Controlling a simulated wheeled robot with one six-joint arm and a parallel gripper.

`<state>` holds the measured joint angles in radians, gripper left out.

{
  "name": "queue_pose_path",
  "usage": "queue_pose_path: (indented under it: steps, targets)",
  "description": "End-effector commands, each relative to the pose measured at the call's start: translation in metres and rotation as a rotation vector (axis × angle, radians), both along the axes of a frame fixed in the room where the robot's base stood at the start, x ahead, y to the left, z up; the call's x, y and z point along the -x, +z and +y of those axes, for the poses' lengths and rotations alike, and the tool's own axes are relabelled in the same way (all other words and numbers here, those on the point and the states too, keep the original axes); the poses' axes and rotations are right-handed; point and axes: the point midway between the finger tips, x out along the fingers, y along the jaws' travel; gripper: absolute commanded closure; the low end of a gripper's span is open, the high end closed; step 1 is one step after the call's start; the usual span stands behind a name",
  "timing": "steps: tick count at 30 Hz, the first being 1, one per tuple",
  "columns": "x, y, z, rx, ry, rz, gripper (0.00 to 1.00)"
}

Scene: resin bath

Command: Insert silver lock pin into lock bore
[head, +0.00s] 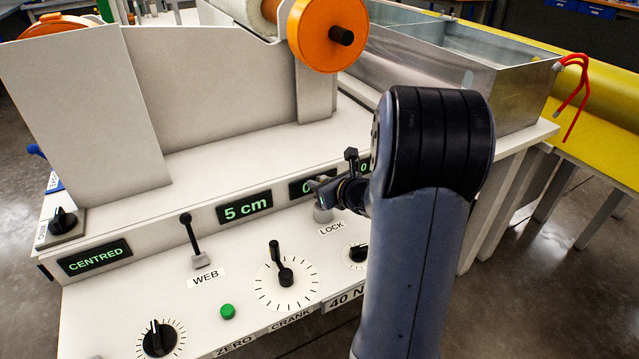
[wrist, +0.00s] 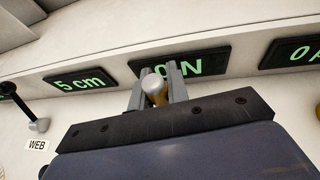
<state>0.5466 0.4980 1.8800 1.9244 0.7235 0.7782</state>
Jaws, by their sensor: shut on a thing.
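My gripper (head: 322,187) is above the grey lock boss (head: 322,215) by the LOCK label on the white control panel. In the wrist view my gripper (wrist: 157,78) is shut on the silver lock pin (wrist: 153,86), a short rod with a rounded silver end and a brass-toned part lower down. In the head view the fingers and arm hide most of the pin. The bore opening is not visible. I cannot tell whether the pin's lower end is in the bore or above it.
Displays read CENTRED (head: 94,257) and 5 cm (head: 245,208). The WEB lever (head: 191,240), crank dial (head: 286,279) and green button (head: 227,311) lie left of my gripper. A small knob (head: 357,254) is close below. The display wall rises behind. A metal bath (head: 500,90) stands back right.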

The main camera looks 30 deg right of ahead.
Motion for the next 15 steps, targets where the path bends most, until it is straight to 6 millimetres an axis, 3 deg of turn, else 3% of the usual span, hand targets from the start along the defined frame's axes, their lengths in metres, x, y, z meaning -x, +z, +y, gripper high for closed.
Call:
queue_pose_path:
  steps: [15]
  targets:
    - [0.000, -0.014, 0.000, 0.000, 0.000, -0.001, 1.00]
